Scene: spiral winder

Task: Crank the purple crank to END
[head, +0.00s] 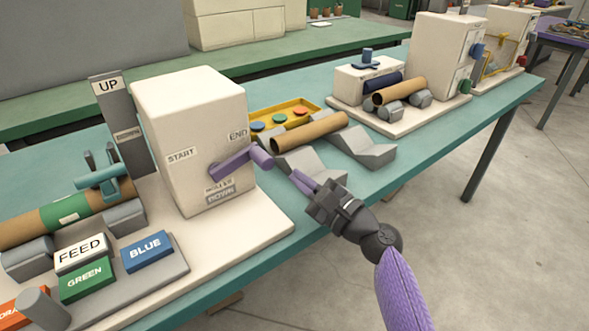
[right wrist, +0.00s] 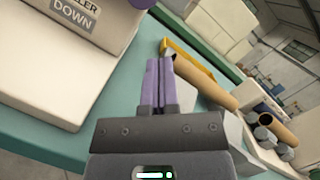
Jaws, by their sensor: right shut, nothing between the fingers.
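The purple crank (head: 236,163) is on the front of a cream box (head: 195,110). Its arm points right and slightly up from the hub, and its handle sits just below and right of the END label (head: 238,134). The START label (head: 181,155) is to the left. My right gripper (head: 296,178) is shut and empty, to the right of the handle and apart from it. My left gripper is not in view.
A cardboard tube (head: 312,131) rests on grey cradles behind my right gripper, near a yellow tray (head: 262,112). FEED, GREEN and BLUE blocks (head: 147,251) stand at the front left. An UP post (head: 122,125) rises left of the box. Open floor lies right of the teal table.

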